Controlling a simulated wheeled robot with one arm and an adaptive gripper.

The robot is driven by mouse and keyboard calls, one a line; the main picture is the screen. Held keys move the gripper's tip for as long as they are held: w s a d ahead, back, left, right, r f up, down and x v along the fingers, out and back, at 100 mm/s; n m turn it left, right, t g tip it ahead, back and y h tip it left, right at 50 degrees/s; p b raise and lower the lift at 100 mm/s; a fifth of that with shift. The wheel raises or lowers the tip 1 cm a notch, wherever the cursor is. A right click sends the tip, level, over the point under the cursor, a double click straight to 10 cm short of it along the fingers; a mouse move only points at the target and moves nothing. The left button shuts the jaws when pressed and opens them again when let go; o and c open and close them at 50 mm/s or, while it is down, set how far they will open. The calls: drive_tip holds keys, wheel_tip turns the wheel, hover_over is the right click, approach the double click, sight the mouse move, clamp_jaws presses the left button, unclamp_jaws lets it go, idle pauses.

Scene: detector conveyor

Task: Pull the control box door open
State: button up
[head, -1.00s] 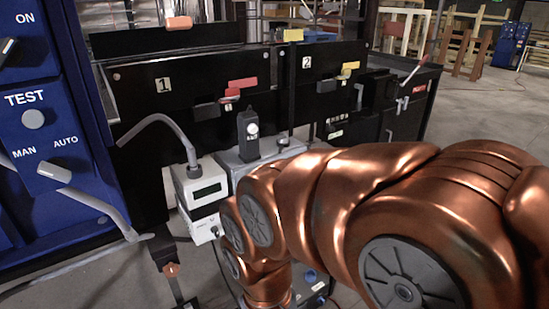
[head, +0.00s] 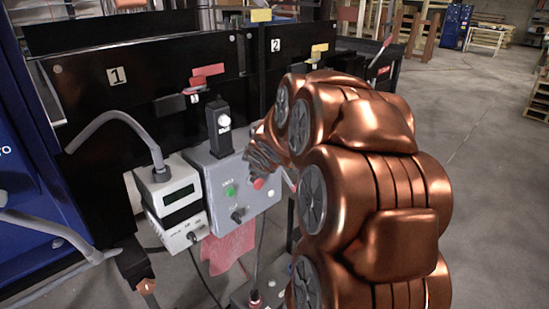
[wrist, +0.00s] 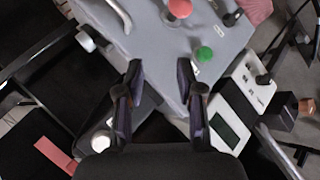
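The control box (head: 212,178) is a grey box in the middle of the head view, with a green button, a red button and a small black knob on its front face. The front looks closed. In the wrist view the grey face (wrist: 165,45) fills the top middle, with the red and green buttons and a pale loop-shaped handle (wrist: 122,14) at the upper left. My gripper (wrist: 160,78) is open and empty, its two dark fingertips apart over the lower edge of the box. In the head view my arm hides most of the gripper and the box's right side.
A white meter box (head: 168,196) stands just left of the control box. A black device (head: 219,130) rises at the box's top. Black panels numbered 1 (head: 117,76) and 2 stand behind. A red cloth (head: 229,248) hangs below. Open floor (head: 475,200) lies to the right.

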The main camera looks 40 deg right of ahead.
drive_tip(key=w+d+f+n+t+b, duration=0.1)
drive_tip(key=w+d+n+t, duration=0.25)
drive_tip(key=d, duration=0.55)
drive_tip(key=s+d+f+n+t+y+b, duration=0.25)
drive_tip(key=s+d+n+t+y, duration=0.2)
drive_tip(key=n, duration=0.25)
drive_tip(key=shift+g, duration=0.4)
drive_tip(key=shift+d+p+x, duration=0.2)
drive_tip(key=shift+p+x, duration=1)
drive_tip(key=shift+x, duration=3)
drive_tip(key=shift+f, duration=0.2)
clamp_jaws()
